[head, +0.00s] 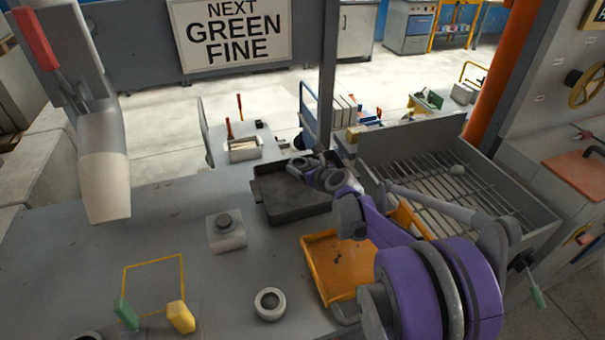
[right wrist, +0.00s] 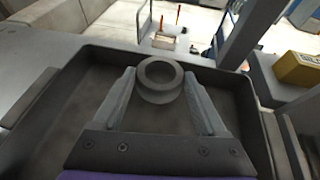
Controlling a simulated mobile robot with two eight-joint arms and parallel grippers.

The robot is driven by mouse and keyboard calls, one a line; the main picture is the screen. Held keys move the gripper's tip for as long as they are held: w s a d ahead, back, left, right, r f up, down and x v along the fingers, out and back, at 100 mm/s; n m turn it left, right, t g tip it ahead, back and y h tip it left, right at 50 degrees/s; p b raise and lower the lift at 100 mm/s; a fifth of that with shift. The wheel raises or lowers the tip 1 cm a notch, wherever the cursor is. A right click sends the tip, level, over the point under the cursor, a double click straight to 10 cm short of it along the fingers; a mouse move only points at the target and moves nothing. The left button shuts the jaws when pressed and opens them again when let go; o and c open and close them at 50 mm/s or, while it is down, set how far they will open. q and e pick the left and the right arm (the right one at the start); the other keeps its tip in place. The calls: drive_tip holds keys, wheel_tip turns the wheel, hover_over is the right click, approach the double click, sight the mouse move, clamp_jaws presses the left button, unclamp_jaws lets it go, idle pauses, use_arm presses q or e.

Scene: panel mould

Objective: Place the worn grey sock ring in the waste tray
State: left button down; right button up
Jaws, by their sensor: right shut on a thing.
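My right gripper (head: 310,172) is shut on a grey ring (head: 299,163). In the right wrist view the ring (right wrist: 160,80) sits between the tips of the two grey fingers (right wrist: 163,100), hole facing up. Ring and fingers are over the dark tray (head: 275,210), whose floor and rim (right wrist: 50,115) surround them in the wrist view. I cannot tell whether the ring touches the tray floor. Another, paler ring (head: 270,303) lies on the table in front. My left gripper is not in view.
An orange tray (head: 322,262) stands right of the dark tray, partly behind my right arm. A barred grey basin (head: 450,190) is further right. A small block with a dark knob (head: 226,230) stands left. A grey nozzle (head: 104,175) hangs at upper left. The left table is mostly clear.

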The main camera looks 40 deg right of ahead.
drive_tip(key=shift+f, duration=1.35)
drive_tip(key=shift+f, duration=0.15)
drive_tip(key=o, duration=1.3)
drive_tip(key=shift+r, duration=0.25)
drive_tip(key=v, duration=1.2)
drive_tip(key=shift+d, duration=0.1)
